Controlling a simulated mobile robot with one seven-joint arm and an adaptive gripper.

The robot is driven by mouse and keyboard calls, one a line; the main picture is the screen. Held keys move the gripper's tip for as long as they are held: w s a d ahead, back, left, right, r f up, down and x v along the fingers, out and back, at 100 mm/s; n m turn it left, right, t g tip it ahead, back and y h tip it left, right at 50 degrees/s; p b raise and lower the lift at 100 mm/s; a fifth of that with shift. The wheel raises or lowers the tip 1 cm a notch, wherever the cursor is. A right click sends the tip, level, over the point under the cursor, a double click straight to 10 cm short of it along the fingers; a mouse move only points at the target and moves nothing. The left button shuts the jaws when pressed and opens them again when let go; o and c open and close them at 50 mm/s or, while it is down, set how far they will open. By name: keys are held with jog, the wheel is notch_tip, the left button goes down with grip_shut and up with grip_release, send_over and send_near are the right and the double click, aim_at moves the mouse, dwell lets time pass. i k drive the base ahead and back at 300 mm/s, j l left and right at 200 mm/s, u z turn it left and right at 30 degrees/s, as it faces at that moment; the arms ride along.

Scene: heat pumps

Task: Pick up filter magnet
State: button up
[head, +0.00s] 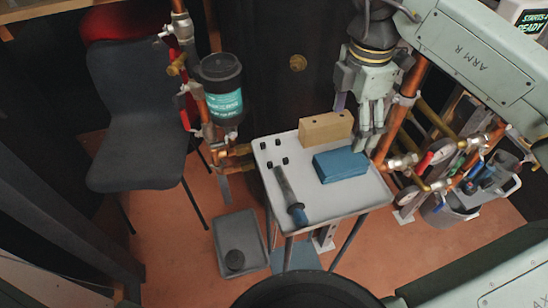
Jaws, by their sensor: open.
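A long dark grey rod with a blue end (288,196) lies on the small white table (348,200), along its left part. It may be the filter magnet, but I cannot tell for sure. A black filter canister with a teal label (221,88) stands upright on the copper pipework left of the table. My gripper (364,136) points down at the table's back right corner, behind the blue block. It is open, with nothing seen between its fingers, and is apart from the rod.
A grey tray (222,245) with a black round piece is on the floor. A chair (137,120) stands left; copper pipes and a bucket (450,212) are right.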

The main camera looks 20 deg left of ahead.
aim_at(296, 209)
jog(key=l+u, duration=0.4)
jog(key=k+l+u, duration=0.1)
jog(key=l+u, duration=0.3)
jog(key=k+l+u, duration=0.2)
jog(key=l+u, duration=0.2)
jog(key=l, duration=0.15)
